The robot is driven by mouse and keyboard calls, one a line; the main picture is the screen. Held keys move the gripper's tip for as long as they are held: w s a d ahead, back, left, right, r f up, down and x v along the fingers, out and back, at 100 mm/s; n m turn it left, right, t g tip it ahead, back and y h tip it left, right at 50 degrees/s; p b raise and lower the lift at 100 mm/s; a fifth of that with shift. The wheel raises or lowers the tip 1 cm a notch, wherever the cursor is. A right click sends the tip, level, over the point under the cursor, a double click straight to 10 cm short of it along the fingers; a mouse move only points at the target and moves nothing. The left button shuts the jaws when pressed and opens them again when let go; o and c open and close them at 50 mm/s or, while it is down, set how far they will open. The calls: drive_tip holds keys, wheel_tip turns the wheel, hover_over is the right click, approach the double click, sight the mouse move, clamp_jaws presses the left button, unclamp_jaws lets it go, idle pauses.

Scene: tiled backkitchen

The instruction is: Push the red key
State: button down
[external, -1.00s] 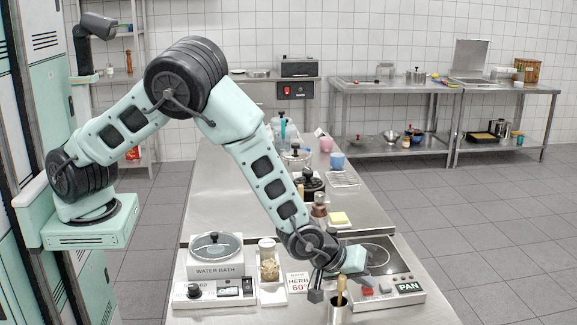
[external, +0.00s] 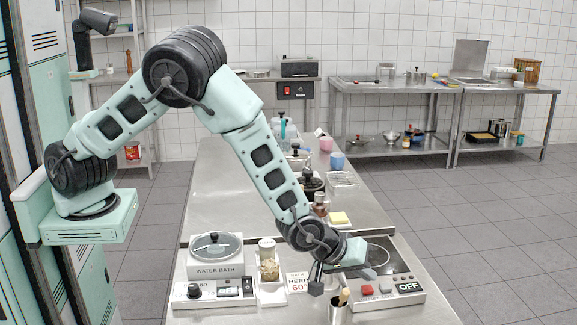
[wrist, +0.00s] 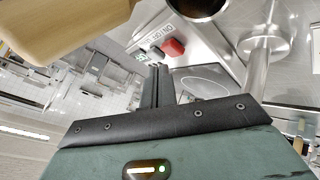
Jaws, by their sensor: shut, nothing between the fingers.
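The red key (external: 367,290) is on the front panel of the hotplate unit (external: 388,301), left of a grey key (external: 386,288) and a display reading OFF (external: 408,286). My gripper (external: 369,273) is shut and empty, just above and behind the red key, apparently apart from it. In the wrist view the red key (wrist: 173,47) lies just beyond and to the right of my shut fingertips (wrist: 156,68). The key's top is in plain sight there, beside the grey key (wrist: 155,53).
A metal pot (external: 338,313) with a wooden handle (external: 344,296) stands close left of the hotplate, near my wrist. A water bath unit (external: 215,270), a jar (external: 269,266) and an herb sign (external: 298,283) stand further left. The counter's front right is bare.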

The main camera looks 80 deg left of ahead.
sight(363, 289)
wheel_tip(363, 289, up, 6)
drive_tip(key=p, duration=0.4)
